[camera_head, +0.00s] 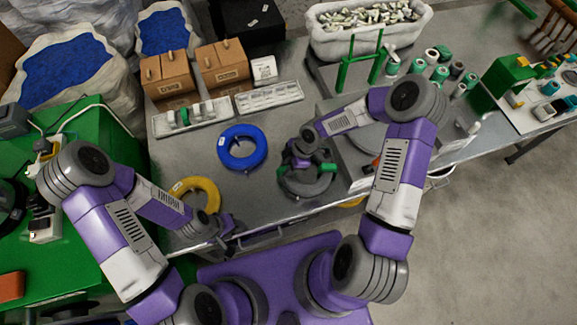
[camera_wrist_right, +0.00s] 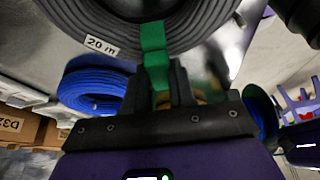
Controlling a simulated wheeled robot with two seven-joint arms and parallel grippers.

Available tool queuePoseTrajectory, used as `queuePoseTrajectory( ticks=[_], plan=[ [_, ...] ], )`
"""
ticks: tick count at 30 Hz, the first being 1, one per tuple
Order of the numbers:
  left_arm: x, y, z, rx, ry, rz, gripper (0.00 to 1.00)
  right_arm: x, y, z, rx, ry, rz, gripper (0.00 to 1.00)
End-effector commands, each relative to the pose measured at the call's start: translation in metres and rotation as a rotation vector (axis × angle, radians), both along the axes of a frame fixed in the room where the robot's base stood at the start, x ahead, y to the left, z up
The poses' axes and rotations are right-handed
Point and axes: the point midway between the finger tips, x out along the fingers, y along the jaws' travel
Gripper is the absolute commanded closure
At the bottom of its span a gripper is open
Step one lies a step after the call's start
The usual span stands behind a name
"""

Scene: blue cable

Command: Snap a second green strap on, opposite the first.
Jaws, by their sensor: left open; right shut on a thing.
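A grey cable coil (camera_head: 303,188) lies on the metal table below my right gripper (camera_head: 300,166). Its white "20 m" label shows in the right wrist view, where the coil (camera_wrist_right: 190,25) fills the top. My right gripper is shut on a green strap (camera_wrist_right: 154,50), which lies against the coil's edge; whether it is fully snapped around cannot be told. In the head view, green shows at the coil's right side (camera_head: 329,168) and left side (camera_head: 281,170). My left gripper (camera_head: 232,240) is open and empty near the table's front edge, away from the coil.
A blue coil (camera_head: 242,147) lies left of the grey one, and a yellow coil (camera_head: 197,193) lies near my left arm. White trays (camera_head: 268,97) and cardboard boxes (camera_head: 222,62) stand behind. A green stand (camera_head: 360,65) and several spools (camera_head: 440,72) are at the back right.

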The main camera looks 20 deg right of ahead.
Motion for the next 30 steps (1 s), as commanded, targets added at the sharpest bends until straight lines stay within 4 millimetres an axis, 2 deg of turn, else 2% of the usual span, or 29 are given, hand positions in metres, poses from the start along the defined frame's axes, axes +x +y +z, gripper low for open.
queuePoseTrajectory(
  ticks=[1, 30],
  plan=[
    [-0.0014, -0.0006, -0.0093, 0.000, 0.010, 0.000, 0.37, 0.0000, 0.0000, -0.0043, 0.000, 0.000, 0.000, 1.00],
    [-0.0010, 0.0006, -0.0147, 0.001, 0.008, 0.002, 0.37, 0.0001, 0.0001, -0.0117, 0.000, 0.000, 0.000, 1.00]
  ],
)
